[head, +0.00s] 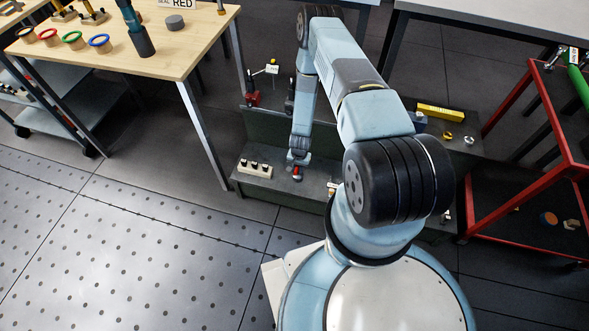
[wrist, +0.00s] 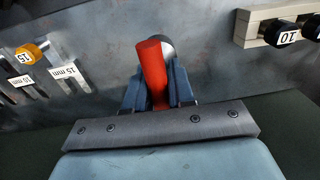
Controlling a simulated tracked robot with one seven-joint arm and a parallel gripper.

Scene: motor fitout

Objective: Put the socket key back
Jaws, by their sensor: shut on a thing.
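My gripper (wrist: 157,90) is shut on a red-handled tool, which I take for the socket key (wrist: 151,68). A grey round part shows at the far end of the red handle. In the head view the red piece (head: 296,172) shows just below my gripper (head: 298,160), over the grey bench. Whether it touches the bench is unclear. A beige block (head: 254,169) with several dark-topped pieces stands left of my gripper. The block also shows in the wrist view (wrist: 250,30), with a black knob labelled 10.
A yellow bar (head: 440,113) is on the bench's right part. A wooden table (head: 170,60) stands left and a red-framed cart (head: 500,105) right.

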